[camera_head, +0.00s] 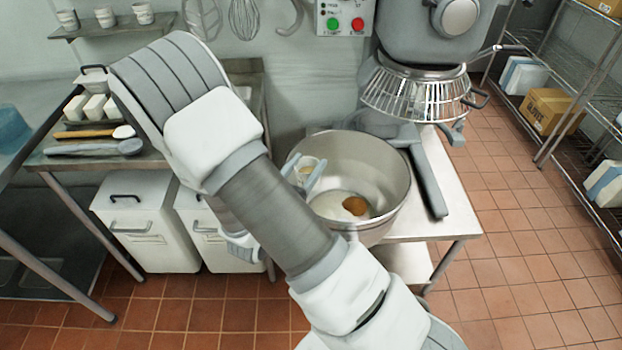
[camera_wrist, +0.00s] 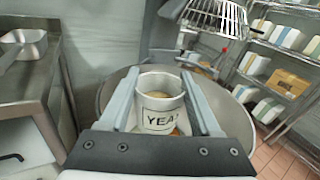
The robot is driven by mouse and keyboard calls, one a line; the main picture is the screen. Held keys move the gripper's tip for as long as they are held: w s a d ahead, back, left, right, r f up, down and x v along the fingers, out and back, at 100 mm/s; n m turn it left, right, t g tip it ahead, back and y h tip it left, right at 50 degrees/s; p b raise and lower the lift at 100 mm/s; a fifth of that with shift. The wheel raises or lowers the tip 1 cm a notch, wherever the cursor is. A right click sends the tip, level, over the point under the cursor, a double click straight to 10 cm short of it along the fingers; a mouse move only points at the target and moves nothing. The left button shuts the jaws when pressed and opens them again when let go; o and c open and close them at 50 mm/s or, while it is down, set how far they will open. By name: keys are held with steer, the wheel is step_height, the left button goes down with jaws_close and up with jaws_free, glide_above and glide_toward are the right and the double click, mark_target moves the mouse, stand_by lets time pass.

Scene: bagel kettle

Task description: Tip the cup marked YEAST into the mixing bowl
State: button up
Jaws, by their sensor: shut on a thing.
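White matter and a brown heap lie in the bottom of the bowl. My gripper (camera_head: 305,174) is partly hidden by my arm.
The mixer head (camera_head: 425,40) with its wire guard (camera_head: 418,97) stands above and behind the bowl. A grey beam (camera_head: 428,180) runs right of the bowl on the steel table (camera_head: 450,215). A bench (camera_head: 60,162) with scoops stands left, a wire rack (camera_head: 560,100) right.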

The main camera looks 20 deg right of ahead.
steer(key=shift+s+d+f+g, duration=0.1)
steer(key=shift+d+f+g, duration=0.1)
steer(key=shift+f+g, duration=0.1)
steer(key=shift+d+r, duration=0.25)
steer(key=shift+d, duration=0.1)
steer(key=w+d+n+g+h+p, duration=0.1)
steer(key=w+d+n+g+p, duration=0.3)
steer(key=d+n+p, duration=0.6)
steer(key=shift+d+f+n+g+p, duration=0.25)
steer(key=shift+n+g+p, duration=0.45)
steer(key=shift+n+p, duration=1.9)
steer(key=shift+p, duration=0.3)
